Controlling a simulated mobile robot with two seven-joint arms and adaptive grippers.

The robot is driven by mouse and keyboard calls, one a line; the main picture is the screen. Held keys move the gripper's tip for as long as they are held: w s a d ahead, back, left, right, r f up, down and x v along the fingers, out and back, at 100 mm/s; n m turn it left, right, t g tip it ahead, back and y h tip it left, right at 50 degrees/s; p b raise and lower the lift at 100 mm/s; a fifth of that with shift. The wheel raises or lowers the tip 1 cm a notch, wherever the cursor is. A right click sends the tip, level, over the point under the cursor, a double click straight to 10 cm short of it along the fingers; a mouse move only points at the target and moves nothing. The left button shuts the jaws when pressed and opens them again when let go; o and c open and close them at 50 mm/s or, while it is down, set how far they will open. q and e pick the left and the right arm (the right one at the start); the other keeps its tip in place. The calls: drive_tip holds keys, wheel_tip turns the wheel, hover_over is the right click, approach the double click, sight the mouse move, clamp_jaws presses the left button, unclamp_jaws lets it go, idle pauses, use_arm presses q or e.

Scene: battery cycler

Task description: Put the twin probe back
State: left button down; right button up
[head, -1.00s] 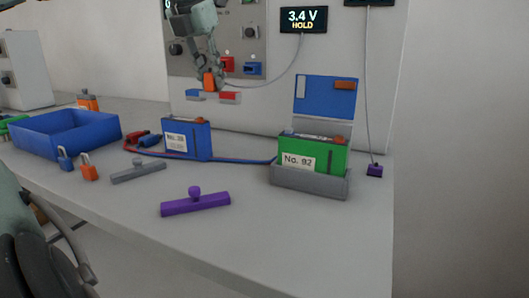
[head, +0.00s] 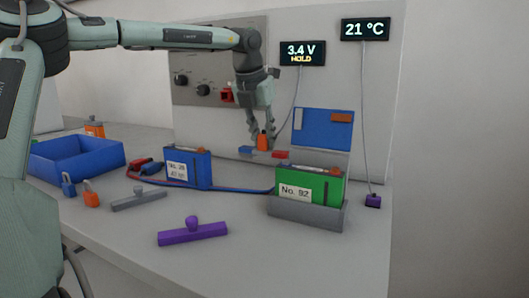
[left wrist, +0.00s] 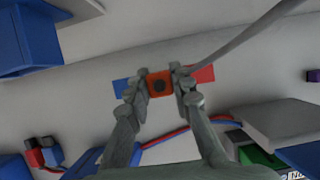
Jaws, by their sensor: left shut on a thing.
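The twin probe has an orange grip (head: 264,143) over a bar that is blue at one end and red at the other (head: 280,154). A grey cable runs from it toward the 3.4 V HOLD display (head: 303,53). My left gripper (head: 262,137) is shut on the orange grip and holds the probe in the air, between and behind the blue No. 38 battery (head: 190,169) and the green No. 92 battery (head: 318,187). In the left wrist view the fingers clasp the orange grip (left wrist: 160,85) from both sides. My right gripper is not in view.
The green battery stands in a grey holder (head: 300,212) with a raised blue lid (head: 322,128). Red and blue leads lie behind the batteries. A purple bar (head: 193,233), grey bar (head: 138,201), small padlocks and blue tray (head: 75,158) are at left. The front right table is clear.

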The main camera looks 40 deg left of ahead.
sight(264, 150)
use_arm(q)
wheel_tip(264, 150, down, 4)
drive_tip(key=shift+r, duration=0.15)
drive_tip(key=shift+f, duration=0.2)
drive_tip(key=shift+f, duration=0.1)
